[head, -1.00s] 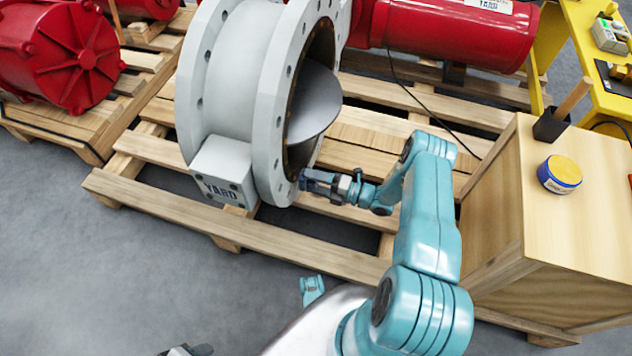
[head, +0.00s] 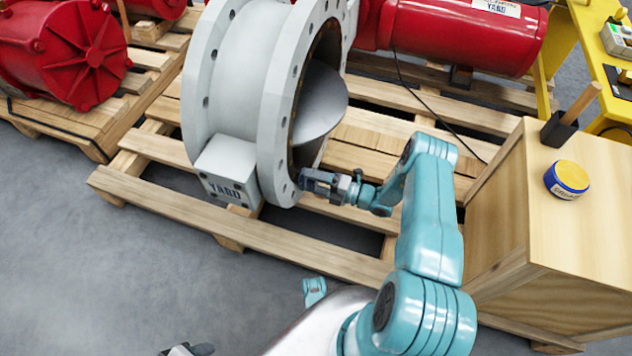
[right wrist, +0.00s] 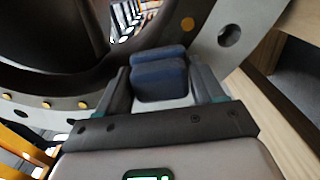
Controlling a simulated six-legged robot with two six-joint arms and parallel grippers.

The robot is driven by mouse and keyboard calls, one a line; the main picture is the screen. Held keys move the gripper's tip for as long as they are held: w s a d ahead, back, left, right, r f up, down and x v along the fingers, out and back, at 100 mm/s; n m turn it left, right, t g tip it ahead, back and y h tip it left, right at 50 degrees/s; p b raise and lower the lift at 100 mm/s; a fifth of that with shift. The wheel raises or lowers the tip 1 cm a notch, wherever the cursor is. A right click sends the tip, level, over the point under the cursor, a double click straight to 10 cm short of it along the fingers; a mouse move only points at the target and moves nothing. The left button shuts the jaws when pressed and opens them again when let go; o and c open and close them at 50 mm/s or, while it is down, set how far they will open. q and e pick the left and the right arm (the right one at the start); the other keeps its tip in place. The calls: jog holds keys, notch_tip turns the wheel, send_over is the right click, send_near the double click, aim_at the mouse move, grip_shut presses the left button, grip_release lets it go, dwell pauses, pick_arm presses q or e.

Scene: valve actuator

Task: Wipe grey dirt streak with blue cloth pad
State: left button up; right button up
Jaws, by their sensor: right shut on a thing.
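My right gripper (head: 312,181) is shut on the blue cloth pad (right wrist: 160,76), which sits between the two fingers in the right wrist view. In the head view the gripper is at the lower right rim of the big grey valve flange (head: 280,130), and its tip looks close to or against the inner edge. I cannot tell whether the pad touches the metal. The flange face with bolt holes also shows behind the pad in the right wrist view (right wrist: 238,22). I cannot make out the grey dirt streak. My left gripper is not clearly seen.
The valve stands on a wooden pallet (head: 165,212) with a red actuator cylinder (head: 465,38) behind it. A wooden crate (head: 590,225) at right carries a blue and yellow tin (head: 567,180) and a dark holder with a wooden handle (head: 558,130). Grey floor lies free at lower left.

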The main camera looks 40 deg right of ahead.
jog(key=shift+w+a, duration=0.1)
jog(key=shift+w, duration=0.05)
jog(key=d+f+b, duration=0.1)
jog(key=b, duration=0.1)
jog(key=w+d+f+b, duration=0.1)
jog(key=f+b, duration=0.1)
jog(key=b, duration=0.1)
jog(key=shift+d, duration=0.3)
jog(key=w+d+f+b, duration=0.1)
jog(key=d+f+b, duration=0.1)
jog(key=shift+w+f+b, duration=0.1)
jog(key=shift+w+b, duration=0.1)
jog(key=shift+b, duration=0.15)
